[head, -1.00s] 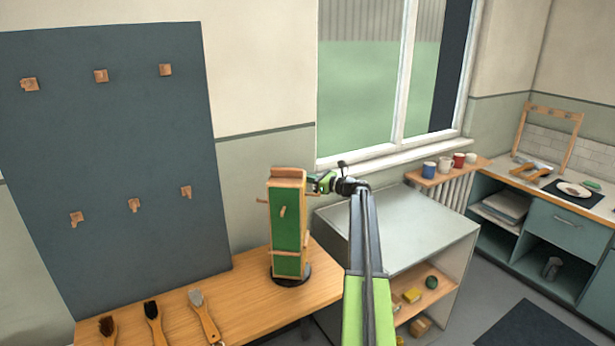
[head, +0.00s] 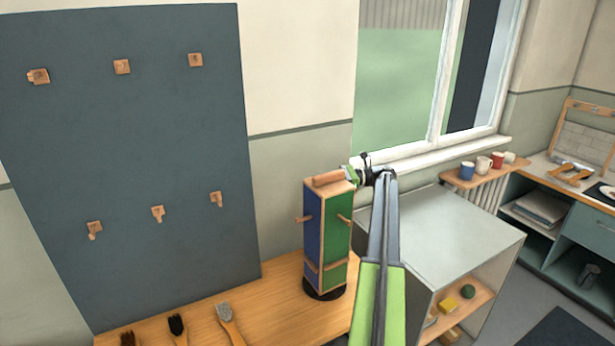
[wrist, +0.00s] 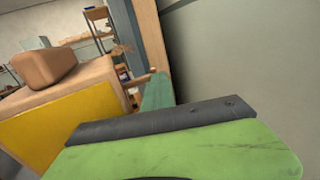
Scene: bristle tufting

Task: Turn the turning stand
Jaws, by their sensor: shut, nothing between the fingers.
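The turning stand (head: 328,236) is a tall upright box with wooden edges on a round black base (head: 325,292) on the wooden bench. In the head view its blue side faces front left and its green side front right, with wooden pegs on the sides and a wooden block on top. In the wrist view, the stand (wrist: 45,128) shows a yellow side and its top block. My gripper (head: 352,176) is shut and empty at the stand's upper right, close by its top edge. I cannot tell whether it touches. Its green and dark parts fill the lower wrist view (wrist: 158,100).
Several brushes (head: 226,318) lie at the bench's front left. A dark board (head: 140,160) with wooden hooks stands behind. A grey-topped cabinet (head: 450,235) is right of my arm. Mugs (head: 482,165) stand on a shelf below the window.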

